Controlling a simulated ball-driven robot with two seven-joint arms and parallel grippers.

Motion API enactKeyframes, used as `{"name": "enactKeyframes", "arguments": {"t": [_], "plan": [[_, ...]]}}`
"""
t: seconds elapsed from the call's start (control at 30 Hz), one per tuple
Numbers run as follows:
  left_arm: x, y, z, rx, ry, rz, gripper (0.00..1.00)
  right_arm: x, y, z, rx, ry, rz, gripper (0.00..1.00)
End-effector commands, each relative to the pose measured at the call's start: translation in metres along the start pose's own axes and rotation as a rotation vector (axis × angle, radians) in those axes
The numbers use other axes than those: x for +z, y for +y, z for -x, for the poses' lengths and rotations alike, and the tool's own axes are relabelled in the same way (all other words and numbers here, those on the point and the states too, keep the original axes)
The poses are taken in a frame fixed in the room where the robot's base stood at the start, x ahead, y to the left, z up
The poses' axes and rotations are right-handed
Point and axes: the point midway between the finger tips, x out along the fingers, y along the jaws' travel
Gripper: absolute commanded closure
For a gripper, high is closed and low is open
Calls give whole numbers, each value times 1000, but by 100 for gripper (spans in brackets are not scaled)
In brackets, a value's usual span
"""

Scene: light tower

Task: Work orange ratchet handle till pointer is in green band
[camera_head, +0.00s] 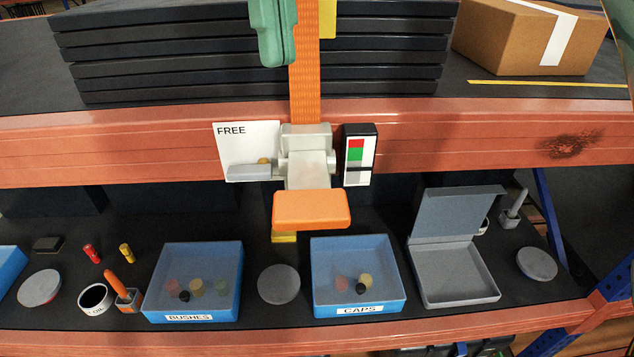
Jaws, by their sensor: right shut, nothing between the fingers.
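The orange ratchet handle (312,208) sticks out toward me from the pale grey ratchet body (306,143) on the front beam. A wide orange strap (304,75) runs up from it over a dark stack of planks. The gauge (357,155) right of the ratchet has red on top, green in the middle and grey below. Its dark pointer (357,169) sits below the green band. My right gripper (273,55) appears as the green shape at the top edge, shut and empty, apart from the handle. Most of that arm is out of frame. My left gripper is not in view.
A "FREE" sign (247,140) stands left of the ratchet. Blue bins of bushes (190,320) and caps (358,312) sit below on the shelf, with a grey open box (455,278) on the right. A carton (528,38) stands upper right.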

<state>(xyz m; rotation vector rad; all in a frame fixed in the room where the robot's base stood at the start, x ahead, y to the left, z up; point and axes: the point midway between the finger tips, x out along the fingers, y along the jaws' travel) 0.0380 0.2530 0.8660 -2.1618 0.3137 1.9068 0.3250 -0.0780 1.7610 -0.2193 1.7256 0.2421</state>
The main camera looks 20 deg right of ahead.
Motion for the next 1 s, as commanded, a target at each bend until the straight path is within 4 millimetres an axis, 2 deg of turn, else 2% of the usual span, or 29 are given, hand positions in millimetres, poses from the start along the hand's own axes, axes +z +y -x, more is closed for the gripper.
{"name": "enactKeyframes", "arguments": {"t": [0.1,0.2,0.27,0.4,0.77,1.0], "plan": [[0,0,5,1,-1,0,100,-13,-2,-29,-2,24,56,100],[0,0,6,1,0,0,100,-24,0,-45,-18,-12,48,100],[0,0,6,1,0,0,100,-30,2,-49,-32,-45,27,100],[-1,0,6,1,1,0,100,-28,4,-51,-34,-66,-36,100],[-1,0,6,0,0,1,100,-28,4,-54,-35,-64,-40,100],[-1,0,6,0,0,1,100,-26,3,-79,-34,-62,-38,100]]}}
